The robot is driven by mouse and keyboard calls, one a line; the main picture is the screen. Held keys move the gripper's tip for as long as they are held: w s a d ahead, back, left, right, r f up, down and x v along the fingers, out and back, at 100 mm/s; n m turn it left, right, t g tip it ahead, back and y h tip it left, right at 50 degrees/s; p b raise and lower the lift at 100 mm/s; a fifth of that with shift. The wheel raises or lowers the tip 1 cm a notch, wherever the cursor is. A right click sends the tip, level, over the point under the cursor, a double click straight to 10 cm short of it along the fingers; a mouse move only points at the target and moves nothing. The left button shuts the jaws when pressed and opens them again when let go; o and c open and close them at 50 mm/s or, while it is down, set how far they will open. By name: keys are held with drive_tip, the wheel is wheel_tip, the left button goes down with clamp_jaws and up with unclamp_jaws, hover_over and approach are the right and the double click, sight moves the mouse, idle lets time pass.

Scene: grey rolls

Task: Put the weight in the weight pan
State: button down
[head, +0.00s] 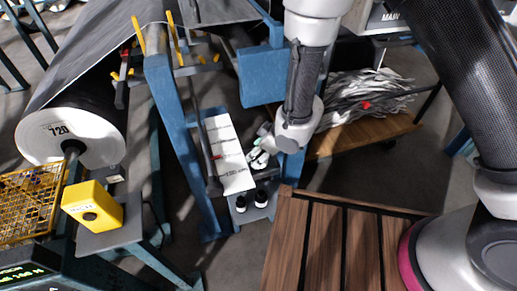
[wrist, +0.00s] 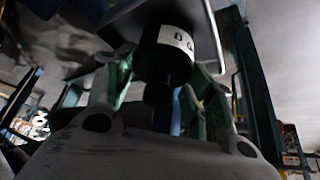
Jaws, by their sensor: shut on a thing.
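My gripper (head: 262,152) reaches down beside the blue frame, with pale green fingers. In the wrist view my gripper (wrist: 160,105) is shut on a dark cylindrical weight (wrist: 166,56) with a white marked band. A flat grey plate (wrist: 208,25) lies right beyond the weight; I cannot tell whether they touch. In the head view the held weight is hidden or too small to make out. Two small black weights (head: 251,200) with pale tops stand on a small blue-grey shelf (head: 253,213) below my gripper. I cannot tell for sure which surface is the weight pan.
A blue frame post (head: 174,130) and a long white printed strip (head: 229,155) stand left of my gripper. A slatted wooden bench (head: 330,245) is in front at right. A grey roll (head: 72,135) marked 720 and a yellow box (head: 92,206) are at left.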

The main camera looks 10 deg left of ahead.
drive_tip(key=c, duration=0.5)
unclamp_jaws()
drive_tip(key=shift+f, duration=0.15)
drive_tip(key=shift+c, duration=0.2)
